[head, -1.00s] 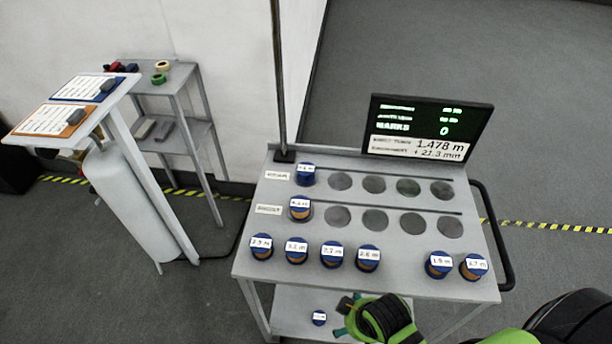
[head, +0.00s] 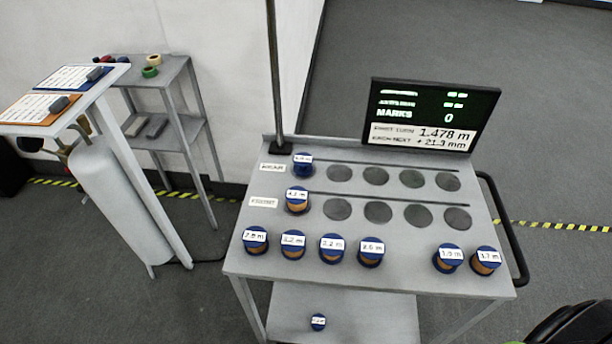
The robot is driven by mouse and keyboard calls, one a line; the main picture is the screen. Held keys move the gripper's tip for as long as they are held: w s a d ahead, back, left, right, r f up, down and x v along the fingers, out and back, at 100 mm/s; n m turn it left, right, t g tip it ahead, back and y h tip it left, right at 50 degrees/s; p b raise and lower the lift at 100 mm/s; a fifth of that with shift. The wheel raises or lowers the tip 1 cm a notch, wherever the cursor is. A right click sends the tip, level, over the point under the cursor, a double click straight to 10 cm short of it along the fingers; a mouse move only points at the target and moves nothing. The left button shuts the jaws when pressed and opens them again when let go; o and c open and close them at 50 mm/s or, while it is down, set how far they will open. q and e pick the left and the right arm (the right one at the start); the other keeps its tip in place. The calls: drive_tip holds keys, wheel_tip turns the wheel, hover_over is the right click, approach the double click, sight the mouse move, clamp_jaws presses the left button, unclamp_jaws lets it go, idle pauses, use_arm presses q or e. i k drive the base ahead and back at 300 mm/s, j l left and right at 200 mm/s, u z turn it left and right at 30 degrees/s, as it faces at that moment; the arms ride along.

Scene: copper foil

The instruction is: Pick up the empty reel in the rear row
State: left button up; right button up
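In the head view, the rear row on the grey cart holds one blue reel (head: 303,166) at its left end. No copper shows on it, and its label is too blurred to read surely. To its right are several empty round recesses (head: 376,177). The second row has one reel (head: 297,200) with copper-coloured winding at its left end, beside more empty recesses (head: 377,212). Neither gripper is in view. A dark, rounded part of my own arm shows at the bottom right corner.
Several labelled reels (head: 332,248) stand along the cart's front edge, with a gap right of centre. A small reel (head: 318,322) is on the lower shelf. A display (head: 432,116) and a pole (head: 274,80) stand at the back.

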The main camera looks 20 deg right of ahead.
sight(303, 167)
drive_tip(key=k+l+z, duration=0.1)
drive_tip(key=z, duration=0.4)
drive_tip(key=l+z, duration=0.2)
drive_tip(key=z, duration=0.25)
drive_tip(key=l+z, duration=0.2)
drive_tip(key=z, duration=0.3)
drive_tip(key=k, duration=0.05)
